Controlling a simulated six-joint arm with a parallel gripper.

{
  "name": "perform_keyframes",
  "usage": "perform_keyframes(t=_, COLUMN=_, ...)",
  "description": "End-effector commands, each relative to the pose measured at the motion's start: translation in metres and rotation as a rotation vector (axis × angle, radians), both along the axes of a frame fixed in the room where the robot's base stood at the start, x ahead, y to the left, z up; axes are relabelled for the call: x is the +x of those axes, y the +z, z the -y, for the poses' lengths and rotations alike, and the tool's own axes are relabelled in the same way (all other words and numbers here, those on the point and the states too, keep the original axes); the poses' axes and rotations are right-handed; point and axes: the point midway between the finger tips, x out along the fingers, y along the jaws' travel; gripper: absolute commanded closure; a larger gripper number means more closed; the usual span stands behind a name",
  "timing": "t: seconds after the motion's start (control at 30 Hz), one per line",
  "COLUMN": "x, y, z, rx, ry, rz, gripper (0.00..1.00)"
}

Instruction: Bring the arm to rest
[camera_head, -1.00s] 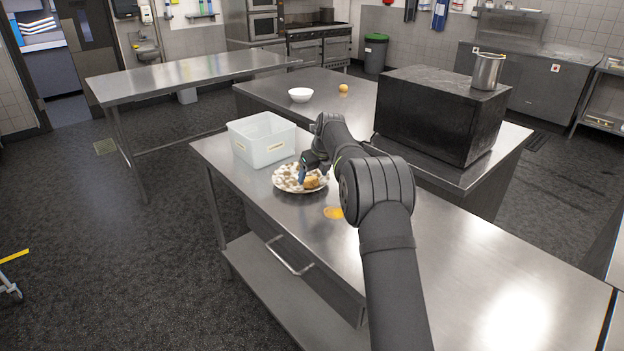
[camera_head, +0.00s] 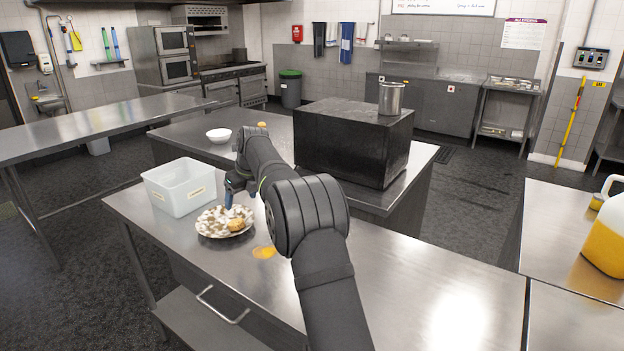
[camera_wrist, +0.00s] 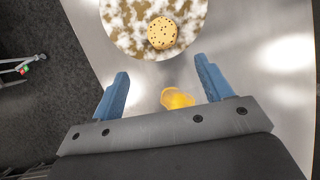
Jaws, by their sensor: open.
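My gripper (camera_wrist: 160,88) is open and empty in the wrist view, its two blue fingers apart above the steel table. In the head view my gripper (camera_head: 230,198) is small and partly hidden by my arm, close above the plate. A brown and white speckled plate (camera_wrist: 125,30) lies ahead of the fingers, with a round tan cookie-like piece (camera_wrist: 162,33) on it. The plate (camera_head: 212,232) also shows in the head view. My arm reaches out over the steel table (camera_head: 400,290).
A white plastic bin (camera_head: 180,187) stands behind the plate. A yellow spill (camera_head: 264,252) lies on the table beside it. A large black box (camera_head: 352,142) with a metal pot (camera_head: 391,98) on top stands at the back. A jug of yellow liquid (camera_head: 606,240) is at right. The table's front right is clear.

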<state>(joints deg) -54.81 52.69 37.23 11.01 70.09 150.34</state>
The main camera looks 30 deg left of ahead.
Motion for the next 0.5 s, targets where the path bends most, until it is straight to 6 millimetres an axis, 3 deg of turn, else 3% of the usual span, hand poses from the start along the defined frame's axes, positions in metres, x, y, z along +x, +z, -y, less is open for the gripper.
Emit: perform_keyframes(t=0.5, x=0.004, y=-0.085, z=-0.034, rx=-0.003, ry=0.0, rz=-0.001, gripper=0.28)
